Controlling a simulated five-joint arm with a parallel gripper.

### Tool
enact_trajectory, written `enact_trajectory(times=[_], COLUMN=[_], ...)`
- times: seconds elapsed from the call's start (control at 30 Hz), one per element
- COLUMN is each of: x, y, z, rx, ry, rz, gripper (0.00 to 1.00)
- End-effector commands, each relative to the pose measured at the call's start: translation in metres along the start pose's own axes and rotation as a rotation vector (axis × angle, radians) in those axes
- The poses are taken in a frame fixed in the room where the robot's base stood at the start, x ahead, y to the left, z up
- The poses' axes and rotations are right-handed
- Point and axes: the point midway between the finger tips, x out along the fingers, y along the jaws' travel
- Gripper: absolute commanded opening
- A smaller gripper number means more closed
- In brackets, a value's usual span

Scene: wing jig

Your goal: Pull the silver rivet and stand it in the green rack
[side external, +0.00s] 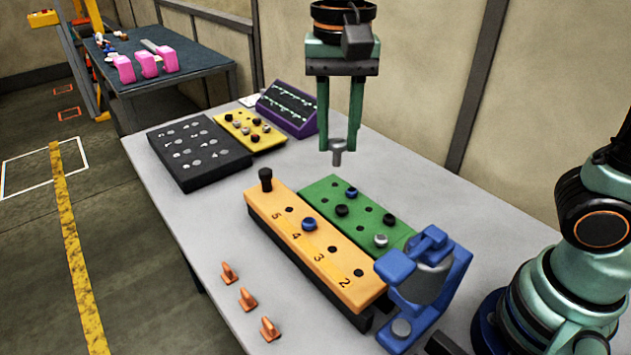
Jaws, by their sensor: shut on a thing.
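My gripper (338,145) points straight down above the far end of the green rack, shut on a silver rivet. The silver rivet (337,157) hangs upright between the fingertips, head up, clear of the rack. The green rack (322,190) lies along the far side of the orange numbered block (294,233). In the rack stand two black-headed rivets (342,210), a blue one (352,192) and another silver one (381,240); several holes are empty. The orange block holds a tall black pin (265,179) and a blue-headed rivet (309,224).
A blue clamp-like stand (428,285) is at the near right end of the rack. Three orange clips (247,298) lie at the front left. A black tray (198,152), yellow plate (249,132) and purple rack (288,108) sit at the back. Bare grey table lies between.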

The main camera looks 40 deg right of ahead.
Motion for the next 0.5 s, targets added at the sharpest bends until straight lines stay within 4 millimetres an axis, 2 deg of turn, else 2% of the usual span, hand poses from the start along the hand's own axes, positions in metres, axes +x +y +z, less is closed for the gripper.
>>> enact_trajectory(times=[0.33, 0.43, 0.5], x=[0.005, 0.02, 0.038], y=[0.001, 0.003, 0.007], z=[-0.003, -0.015, -0.027], rx=[0.001, 0.005, 0.007], ry=[-0.001, -0.002, -0.004], rz=[0.002, 0.004, 0.007], gripper=[0.0, 0.0, 0.0])
